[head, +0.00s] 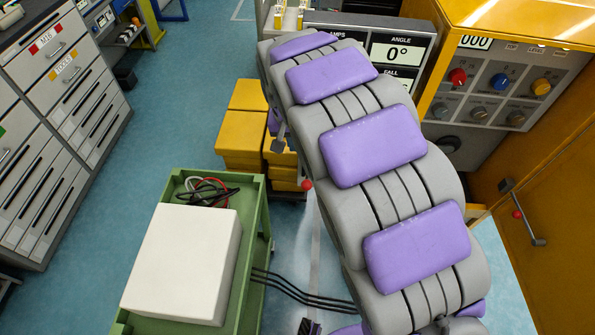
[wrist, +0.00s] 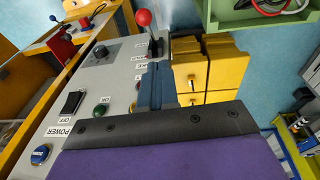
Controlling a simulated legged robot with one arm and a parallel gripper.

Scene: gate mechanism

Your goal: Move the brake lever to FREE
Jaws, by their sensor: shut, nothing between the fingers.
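A lever with a red ball knob (wrist: 144,18) and a dark stem stands on a grey control panel (wrist: 95,75) in the wrist view. I take it for the brake lever. Its base sits in a dark slot, with small labels beside it that I cannot read, so its setting is unclear. My gripper (wrist: 159,66) is shut and empty, its dark blue fingers pointing toward the lever's base. The fingertips appear just short of it; whether they touch is unclear. In the head view a red ball (head: 307,185) shows beside my arm, perhaps the same knob.
The panel also has a black rocker switch (wrist: 73,104), a green button (wrist: 101,110) and a blue button (wrist: 40,154). Yellow bins (head: 243,125) and a green cart (head: 258,215) with a white box (head: 185,260) stand left of my arm. A yellow cabinet (head: 540,225) is at right.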

